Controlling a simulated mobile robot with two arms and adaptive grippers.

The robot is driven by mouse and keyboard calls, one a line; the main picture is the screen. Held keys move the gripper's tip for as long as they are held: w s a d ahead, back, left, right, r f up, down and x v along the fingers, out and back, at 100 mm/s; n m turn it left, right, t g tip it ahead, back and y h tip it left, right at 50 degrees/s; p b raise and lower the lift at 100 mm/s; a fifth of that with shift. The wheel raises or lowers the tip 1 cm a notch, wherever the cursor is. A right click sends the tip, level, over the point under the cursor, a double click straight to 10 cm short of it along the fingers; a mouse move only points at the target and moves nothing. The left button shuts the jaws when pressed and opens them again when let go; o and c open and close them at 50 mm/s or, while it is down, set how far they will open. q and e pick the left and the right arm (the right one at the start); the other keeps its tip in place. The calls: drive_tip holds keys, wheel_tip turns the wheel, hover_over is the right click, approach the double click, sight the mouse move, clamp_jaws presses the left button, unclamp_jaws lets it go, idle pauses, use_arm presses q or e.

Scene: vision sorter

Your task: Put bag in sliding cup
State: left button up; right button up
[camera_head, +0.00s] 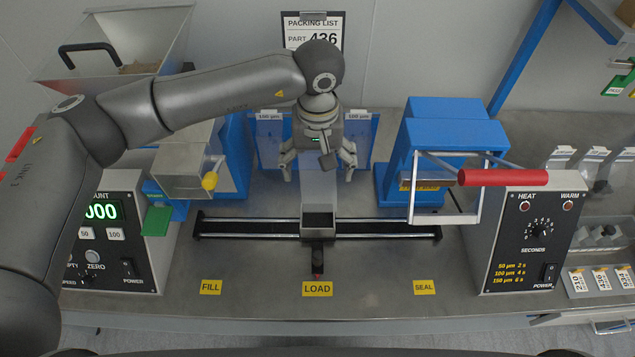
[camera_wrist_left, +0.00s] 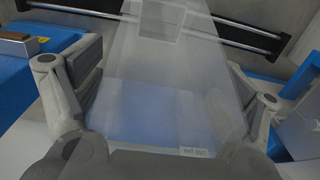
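The sliding cup (camera_head: 318,222) is a small grey square box on a twin-rod rail at the middle of the bench. It also shows at the top of the left wrist view (camera_wrist_left: 163,18). A clear bag (camera_head: 318,187) shows as a pale strip between my left gripper and the cup; in the left wrist view the translucent bag (camera_wrist_left: 150,75) overlaps the cup in the picture. My left gripper (camera_head: 318,168) points down behind the cup, with its fingers spread wide on either side of the bag. Whether they touch the bag's edges is unclear. My right gripper is out of view.
Blue bag bins (camera_head: 270,150) with thickness labels stand behind the gripper. A filler hopper (camera_head: 190,165) is at left. A blue sealer with a red handle (camera_head: 502,177) is at right. Control boxes (camera_head: 525,235) flank the rail. The bench front is clear.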

use_arm(q)
drive_tip(key=shift+r, duration=0.5)
drive_tip(key=shift+o, duration=1.3)
